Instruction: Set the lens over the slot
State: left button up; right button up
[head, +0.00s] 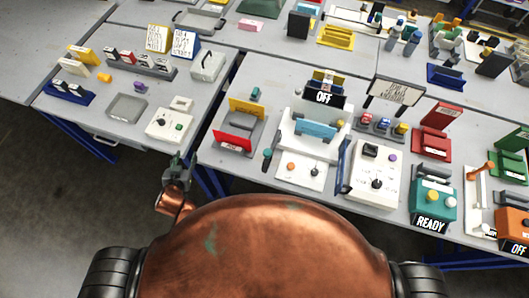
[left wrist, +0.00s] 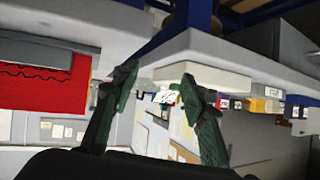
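My left gripper (head: 178,170) is in front of the tables' near edge, in the gap between the left and middle tables. In the left wrist view its two green fingers (left wrist: 158,82) stand apart with nothing between them. My right gripper is not in view. I cannot pick out a lens or its slot with certainty.
A white control box (head: 170,126) with a knob sits near the left table's front edge. Another white box (head: 374,168), a teal READY box (head: 433,195) and red holders (head: 234,142) crowd the middle table. An empty grey tray (head: 127,107) lies on the left table.

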pick_arm(q)
jog(key=w+d+r+m+t+h, duration=0.2)
jog(key=w+d+r+t+h, duration=0.1)
jog(key=w+d+r, duration=0.25)
jog(key=m+g+h, duration=0.9)
jog(key=m+h, duration=0.2)
jog(key=h, duration=0.4)
send_near(268, 152)
jog(key=d+f, duration=0.1)
jog(key=d, duration=0.2)
jog(key=shift+t, duration=0.4)
jog(key=x, duration=0.7)
jog(key=shift+w, duration=0.4)
jog(key=shift+a, duration=0.1)
jog(key=shift+c, duration=0.4)
grip_shut()
